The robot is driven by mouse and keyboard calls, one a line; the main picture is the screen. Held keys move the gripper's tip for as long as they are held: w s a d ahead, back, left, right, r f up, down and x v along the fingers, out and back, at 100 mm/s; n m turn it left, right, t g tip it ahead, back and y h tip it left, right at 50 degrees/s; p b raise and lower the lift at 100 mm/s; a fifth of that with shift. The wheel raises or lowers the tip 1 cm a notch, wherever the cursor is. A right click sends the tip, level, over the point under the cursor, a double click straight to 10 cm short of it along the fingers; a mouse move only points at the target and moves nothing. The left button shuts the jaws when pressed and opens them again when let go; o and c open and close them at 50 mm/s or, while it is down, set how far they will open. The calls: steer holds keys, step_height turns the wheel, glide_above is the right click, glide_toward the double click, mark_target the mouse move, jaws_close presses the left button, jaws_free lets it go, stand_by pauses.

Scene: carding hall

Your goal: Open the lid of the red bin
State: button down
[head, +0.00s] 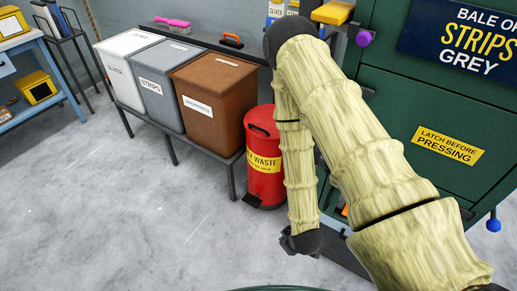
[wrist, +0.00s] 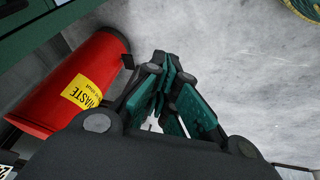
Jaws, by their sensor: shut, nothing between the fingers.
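The red bin (head: 265,178) stands upright on the floor, right of the brown bin, with a yellow waste label. Its top looks closed, with a dark slot or handle mark on the lid (head: 262,122). A small black pedal (head: 252,201) sticks out at its foot. In the wrist view the red bin (wrist: 95,62) lies across the upper left, its black pedal (wrist: 128,62) close to my fingertips. My gripper (wrist: 168,60) is shut and empty. In the head view my gripper (head: 292,243) hangs low, in front and right of the bin's foot, apparently apart from it. My forearm covers the bin's right edge.
White (head: 120,75), grey (head: 160,95) and brown (head: 208,108) bins stand on a low rack to the left. A green baling press (head: 400,110) stands close on the right. The grey floor (head: 140,225) in front is clear. A coiled rope (wrist: 303,8) shows in the wrist view.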

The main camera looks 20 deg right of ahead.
steer(key=w+d+f+n+t+b, duration=0.1)
steer(key=w+f+n+t+b, duration=0.4)
steer(key=w+b, duration=0.55)
steer(key=n+t+y+b, duration=0.4)
steer(key=n+t+b, duration=1.35)
steer(key=b, duration=1.65)
glide_toward(257, 139)
steer(key=shift+s+a+r+n+g, duration=1.05)
steer(key=shift+s+a+r+n, duration=0.15)
steer(key=shift+s, duration=0.45)
steer(key=b+x, duration=0.1)
steer(key=x, duration=0.2)
steer(key=b+x, duration=0.2)
steer(key=d+b+x, duration=0.1)
steer(key=b+x, duration=0.1)
steer(key=x, duration=0.1)
steer(key=shift+w+r, duration=0.2)
steer(key=shift+r, duration=0.3)
steer(key=shift+w+d+r+b, duration=0.2)
steer(key=shift+r+b, duration=0.05)
steer(key=shift+r, duration=0.2)
steer(key=shift+w+d+r+b, duration=0.15)
steer(key=shift+w+r+b, duration=0.05)
steer(key=shift+r, duration=0.25)
